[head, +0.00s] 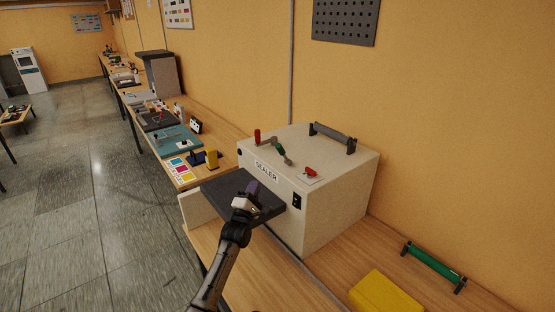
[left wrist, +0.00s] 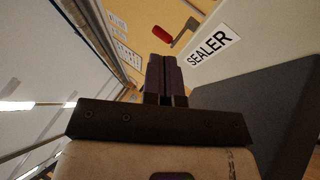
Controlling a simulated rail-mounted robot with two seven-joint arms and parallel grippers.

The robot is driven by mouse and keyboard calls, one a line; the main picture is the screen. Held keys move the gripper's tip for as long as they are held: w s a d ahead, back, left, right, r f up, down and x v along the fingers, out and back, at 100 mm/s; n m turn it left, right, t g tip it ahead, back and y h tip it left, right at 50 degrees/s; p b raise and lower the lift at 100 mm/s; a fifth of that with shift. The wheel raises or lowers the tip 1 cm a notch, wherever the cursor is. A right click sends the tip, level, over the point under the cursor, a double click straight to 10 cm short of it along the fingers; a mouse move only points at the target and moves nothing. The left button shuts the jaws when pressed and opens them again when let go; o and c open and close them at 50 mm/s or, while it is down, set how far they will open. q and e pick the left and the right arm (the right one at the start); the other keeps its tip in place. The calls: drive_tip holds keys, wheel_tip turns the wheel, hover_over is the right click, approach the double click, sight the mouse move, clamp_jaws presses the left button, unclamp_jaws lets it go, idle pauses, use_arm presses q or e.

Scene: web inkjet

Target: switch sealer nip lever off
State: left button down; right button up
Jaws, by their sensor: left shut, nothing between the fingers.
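The sealer (head: 335,205) is a cream box on the bench, with a SEALER label (head: 266,171) on its front. A lever with a red grip (head: 257,135) stands upright at its top left edge; its red grip also shows in the left wrist view (left wrist: 162,33). A green-handled lever (head: 278,149) lies tilted beside it. I cannot tell which is the nip lever. My left gripper (head: 252,187) is shut and empty, over the dark plate (head: 222,190) in front of the sealer, below and apart from the levers. Its dark purple fingers (left wrist: 163,66) are together. My right gripper is out of view.
A red switch (head: 310,172) and a dark bar handle (head: 333,134) are also on the sealer's top. A yellow block (head: 386,292) and a green roller (head: 434,266) lie at right. Colour cards (head: 182,169) and other equipment fill the bench beyond. The wall is behind.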

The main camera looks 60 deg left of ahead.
sight(284, 154)
use_arm(q)
drive_tip(key=w+d+p+x, duration=0.1)
drive_tip(key=d+p+x, duration=0.1)
drive_tip(key=x, duration=1)
drive_tip(key=shift+w+r, duration=0.45)
drive_tip(key=shift+w, duration=0.1)
